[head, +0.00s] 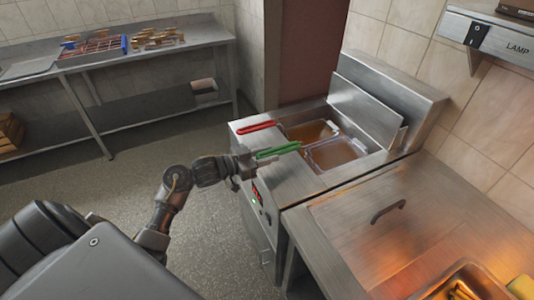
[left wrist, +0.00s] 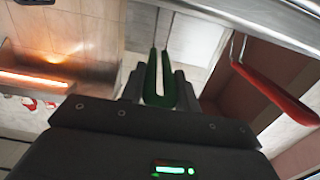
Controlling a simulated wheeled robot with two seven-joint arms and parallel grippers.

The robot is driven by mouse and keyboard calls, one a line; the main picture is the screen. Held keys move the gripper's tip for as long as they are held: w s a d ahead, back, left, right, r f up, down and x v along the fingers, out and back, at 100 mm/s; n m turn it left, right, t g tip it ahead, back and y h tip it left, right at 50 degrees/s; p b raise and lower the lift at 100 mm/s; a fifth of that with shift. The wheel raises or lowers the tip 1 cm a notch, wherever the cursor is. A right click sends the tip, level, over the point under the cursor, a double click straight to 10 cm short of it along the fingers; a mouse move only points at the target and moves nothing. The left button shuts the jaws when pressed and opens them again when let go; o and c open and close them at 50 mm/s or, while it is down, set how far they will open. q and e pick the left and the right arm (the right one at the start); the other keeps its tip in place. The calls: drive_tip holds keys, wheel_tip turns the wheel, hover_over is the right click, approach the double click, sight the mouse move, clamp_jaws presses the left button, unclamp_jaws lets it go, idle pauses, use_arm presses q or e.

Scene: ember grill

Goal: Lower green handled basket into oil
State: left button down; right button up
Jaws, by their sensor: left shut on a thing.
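The green handle (head: 279,149) of one fryer basket (head: 337,152) points left over the fryer's front edge. That basket sits at the right-hand oil well, its rim showing around brown oil; how deep it sits is hard to tell. My left gripper (head: 250,163) is shut on the green handle, which also shows between its fingers in the left wrist view (left wrist: 152,72). A red handle (head: 256,127) belongs to the other basket at the left-hand well (head: 311,131); it also shows in the left wrist view (left wrist: 275,92). My right gripper is not in view.
The steel fryer (head: 273,178) has a raised back panel (head: 367,108). A steel counter with a lid handle (head: 388,211) and a lit food tray (head: 462,283) stands close on the right. A steel table (head: 155,55) holding a red rack stands far left; floor between is clear.

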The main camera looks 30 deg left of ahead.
use_arm(q)
drive_tip(key=shift+f+b, duration=0.4)
drive_tip(key=shift+f, duration=0.35)
idle(0.3)
drive_tip(key=c, duration=0.9)
unclamp_jaws()
drive_tip(key=shift+c, duration=0.2)
drive_tip(key=shift+s, duration=0.1)
drive_tip(key=b+v, duration=0.2)
drive_tip(key=v, duration=0.8)
drive_tip(key=shift+s+a, duration=0.25)
drive_tip(key=shift+a, duration=0.05)
